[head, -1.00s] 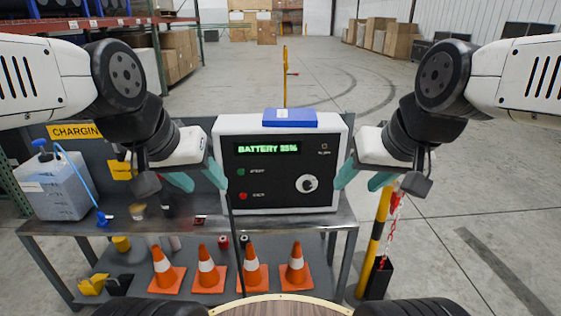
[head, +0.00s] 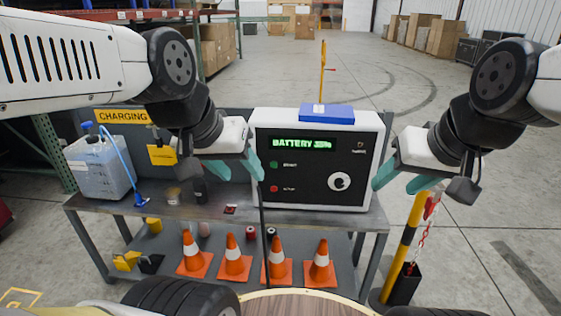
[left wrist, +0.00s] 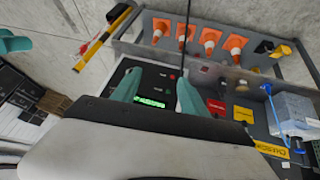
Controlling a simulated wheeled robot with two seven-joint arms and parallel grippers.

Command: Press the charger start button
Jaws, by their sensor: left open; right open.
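The white charger box (head: 262,122) with a black front panel stands on the metal bench. Its green display (head: 301,143) reads "BATTERY" and a blurred number. A green start button (head: 274,165) sits on the panel's left side, above a red stop button (head: 274,188). My left gripper (head: 255,170) is open and empty at the charger's left edge, close to the green button; contact cannot be told. In the left wrist view its teal fingers (left wrist: 158,88) frame the display. My right gripper (head: 384,178) is open and empty beside the charger's right edge.
The bench (head: 150,204) holds a clear jug (head: 98,165) with a blue hose at the left. Orange cones (head: 233,257) stand on its lower shelf. A blue item (head: 327,113) lies on the charger. A yellow-black post (head: 408,247) with a chain stands at the right.

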